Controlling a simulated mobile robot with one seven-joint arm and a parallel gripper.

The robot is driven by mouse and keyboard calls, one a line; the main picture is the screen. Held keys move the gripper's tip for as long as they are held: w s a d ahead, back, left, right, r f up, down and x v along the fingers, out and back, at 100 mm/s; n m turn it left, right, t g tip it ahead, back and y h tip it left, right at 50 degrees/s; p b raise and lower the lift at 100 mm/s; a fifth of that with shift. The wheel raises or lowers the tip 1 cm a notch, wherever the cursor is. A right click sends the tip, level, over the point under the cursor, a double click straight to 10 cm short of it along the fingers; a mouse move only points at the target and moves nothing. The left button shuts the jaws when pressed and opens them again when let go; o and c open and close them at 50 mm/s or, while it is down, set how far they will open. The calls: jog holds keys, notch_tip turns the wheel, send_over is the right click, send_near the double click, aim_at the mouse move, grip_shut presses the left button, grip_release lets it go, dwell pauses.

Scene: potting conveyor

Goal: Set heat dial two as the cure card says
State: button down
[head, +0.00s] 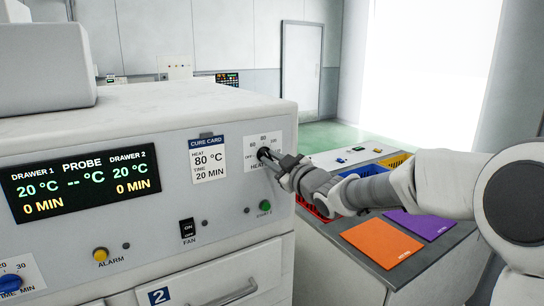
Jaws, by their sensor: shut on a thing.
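The heat dial (264,154) is on the right of the white oven front, under a printed scale plate (262,138) showing 60, 80 and OFF marks. My gripper (277,160) comes in from the right and is shut on the dial's knob. The gripper hides much of the knob and part of its label, so I cannot tell its pointer's setting. The cure card (208,160) hangs left of the dial and reads heat 80 °C, time 20 min. The display (82,184) shows drawer 2 at 20 °C and 0 min.
A fan switch (187,229), a yellow alarm button (100,254), a green start button (264,207) and a blue time dial (10,283) share the panel. Drawer 2's handle (231,295) sticks out below. A grey bench (352,275) with orange and purple sheets stands to the right.

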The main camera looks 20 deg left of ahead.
jog(key=m+p, duration=0.2)
jog(key=m, duration=0.4)
dwell(0.5)
jog(key=c, duration=0.8)
grip_release()
jog(key=shift+c, duration=0.2)
jog(key=v, duration=1.7)
jog(key=shift+s, duration=0.2)
jog(key=shift+d, duration=0.1)
